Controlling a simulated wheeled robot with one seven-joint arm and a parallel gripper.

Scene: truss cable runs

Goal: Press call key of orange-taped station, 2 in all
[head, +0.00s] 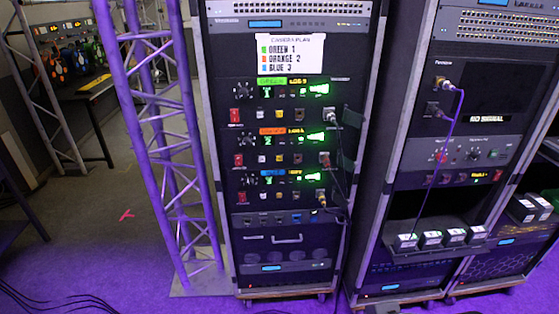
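The orange-taped station (258,145) is the middle of three stacked units in the near rack, marked by a strip of orange tape (271,131). It has a round dial at its left, a lit green display and a row of small keys and connectors, including a red one (239,159) and a yellow one (279,157). Which of these is the call key is too small to read. The green-taped unit (258,97) is directly above and the blue-taped unit (257,183) directly below. My gripper is not in view.
A white plan card (290,54) above the units reads green 1, orange 2, blue 3. Cables hang at the rack's right side. A purple-lit truss (150,150) stands close on the left. A second rack (480,150) stands right. Open floor (85,235) lies left of the truss.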

